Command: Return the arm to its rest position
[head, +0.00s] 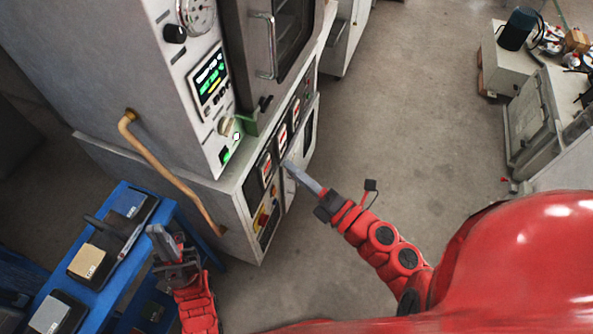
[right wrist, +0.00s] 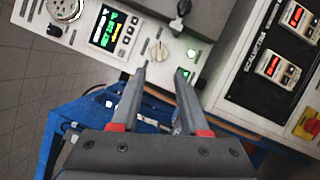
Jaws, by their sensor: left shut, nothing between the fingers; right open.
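My left gripper (head: 160,243) is shut and empty, low at the left beside the blue cart (head: 122,190). My right gripper (head: 291,167) is open and stretched forward, its tips appearing in front of the lower panel of the grey machine (head: 185,185). In the right wrist view its two fingers (right wrist: 160,72) are apart with nothing between them. Beyond them are a round knob (right wrist: 158,50) and a lit green display (right wrist: 107,29). The head view cannot tell whether the right fingertips touch the machine.
A bent tan rail (head: 165,175) sticks out from the machine's left side. Dark boxes and a tan block (head: 87,262) sit on the blue cart near my left gripper. Grey cabinets (head: 535,115) stand at the right. Bare floor (head: 425,110) lies between machine and cabinets.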

